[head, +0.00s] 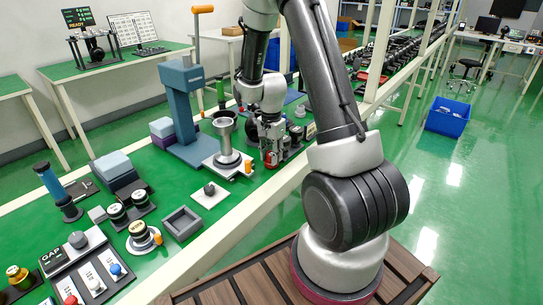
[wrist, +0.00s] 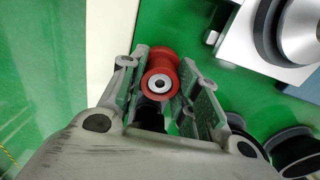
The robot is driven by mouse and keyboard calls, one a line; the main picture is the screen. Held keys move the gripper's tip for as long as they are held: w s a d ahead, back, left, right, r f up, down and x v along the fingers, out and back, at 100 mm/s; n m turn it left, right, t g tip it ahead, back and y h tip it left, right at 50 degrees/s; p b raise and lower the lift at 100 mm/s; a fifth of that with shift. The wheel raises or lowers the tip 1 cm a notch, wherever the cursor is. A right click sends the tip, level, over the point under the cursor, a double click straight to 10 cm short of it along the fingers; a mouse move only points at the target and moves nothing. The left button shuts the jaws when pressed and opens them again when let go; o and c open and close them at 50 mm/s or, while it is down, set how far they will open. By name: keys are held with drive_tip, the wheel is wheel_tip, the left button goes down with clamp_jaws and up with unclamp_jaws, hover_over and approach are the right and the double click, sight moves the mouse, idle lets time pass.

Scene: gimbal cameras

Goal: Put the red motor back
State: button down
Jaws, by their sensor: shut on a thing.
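The red motor (wrist: 160,70) is between the two fingers of my gripper (wrist: 165,62) in the wrist view, with a pale metal ring and dark centre on its near face. My gripper is shut on it. In the head view my gripper (head: 268,142) is over the green bench, right of the metal cup on its stand, and a bit of the red motor (head: 270,160) shows low between the fingers. I cannot tell whether the motor touches the bench. A dark rack (head: 291,148) lies just right of and behind my gripper, partly hidden by it.
The metal cup stand (head: 228,160) and a blue-grey press (head: 184,110) stand close on the left. Black round parts (wrist: 290,148) lie at the lower right of the wrist view. The bench's pale front rail (head: 225,228) is near. A grey open tray (head: 181,223) sits nearer me.

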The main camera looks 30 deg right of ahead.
sight(271, 154)
drive_tip(key=shift+f, duration=0.3)
drive_tip(key=c, duration=1.1)
unclamp_jaws()
drive_tip(key=shift+o, duration=0.2)
drive_tip(key=s+a+r+n+t, duration=0.1)
drive_tip(key=s+r+n, duration=0.1)
drive_tip(key=r, duration=0.8)
drive_tip(key=s+a+r+n, duration=0.1)
drive_tip(key=s+r, duration=0.2)
drive_tip(key=r, duration=0.7)
drive_tip(key=s+a+r+n+t, duration=0.1)
drive_tip(key=s+r+n, duration=0.3)
drive_tip(key=s, duration=0.5)
drive_tip(key=s+a+r+n+t, duration=0.2)
drive_tip(key=s+r+n, duration=0.3)
drive_tip(key=s+n, duration=0.2)
drive_tip(key=s, duration=0.2)
drive_tip(key=shift+s+r, duration=0.15)
drive_tip(key=shift+s, duration=0.2)
